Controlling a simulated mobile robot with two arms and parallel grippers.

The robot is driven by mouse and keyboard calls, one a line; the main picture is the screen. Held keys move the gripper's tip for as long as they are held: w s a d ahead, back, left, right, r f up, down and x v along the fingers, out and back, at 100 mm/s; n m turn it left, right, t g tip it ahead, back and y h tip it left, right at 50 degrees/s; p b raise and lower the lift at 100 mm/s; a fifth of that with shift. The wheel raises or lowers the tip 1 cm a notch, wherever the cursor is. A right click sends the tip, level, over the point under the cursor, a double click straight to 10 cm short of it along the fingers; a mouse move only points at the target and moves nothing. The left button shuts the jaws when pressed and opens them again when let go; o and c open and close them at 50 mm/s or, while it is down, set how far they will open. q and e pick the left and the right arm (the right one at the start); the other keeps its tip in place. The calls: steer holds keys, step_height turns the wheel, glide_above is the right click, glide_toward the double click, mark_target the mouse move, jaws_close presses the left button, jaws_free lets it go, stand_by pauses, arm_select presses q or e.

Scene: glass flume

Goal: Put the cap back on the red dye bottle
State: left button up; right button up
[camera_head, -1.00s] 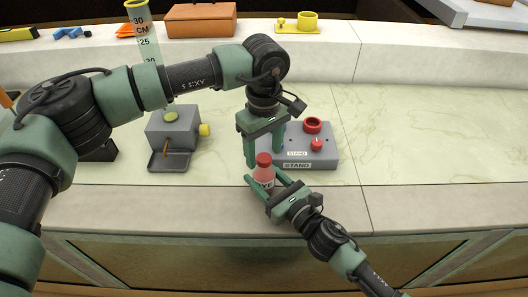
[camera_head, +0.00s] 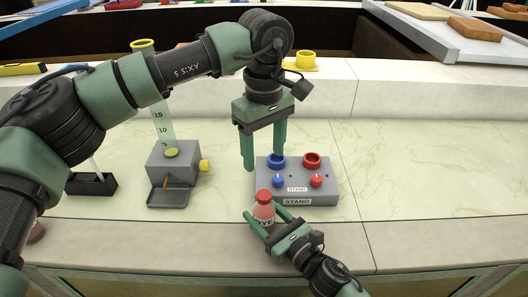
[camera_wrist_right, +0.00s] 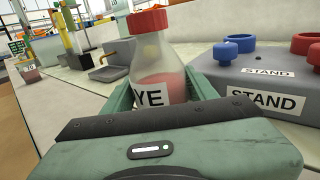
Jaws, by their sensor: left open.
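The red dye bottle (camera_head: 264,213) stands upright near the counter's front edge, with a red cap (camera_head: 263,196) sitting on its top. Both also show in the right wrist view, the bottle (camera_wrist_right: 166,72) with its partly hidden label and the cap (camera_wrist_right: 147,20). My right gripper (camera_head: 262,211) has its fingers on both sides of the bottle's body and is shut on it. My left gripper (camera_head: 264,160) points down, open and empty, above and behind the cap, apart from it.
A grey stand (camera_head: 330,193) with red and blue rings and knobs is right behind the bottle. A grey box with a tray (camera_head: 174,165) stands to the left. The counter right of the stand is clear.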

mark_target(271, 223)
steer(key=shift+o, duration=1.3)
steer(key=b+v, duration=0.1)
steer(key=v, duration=0.5)
steer(key=shift+s+d+f, duration=0.1)
steer(key=shift+s+d, duration=0.1)
steer(key=shift+s, duration=0.05)
steer(key=shift+s+d, duration=0.35)
steer(key=shift+s, duration=0.1)
steer(key=shift+s, duration=0.1)
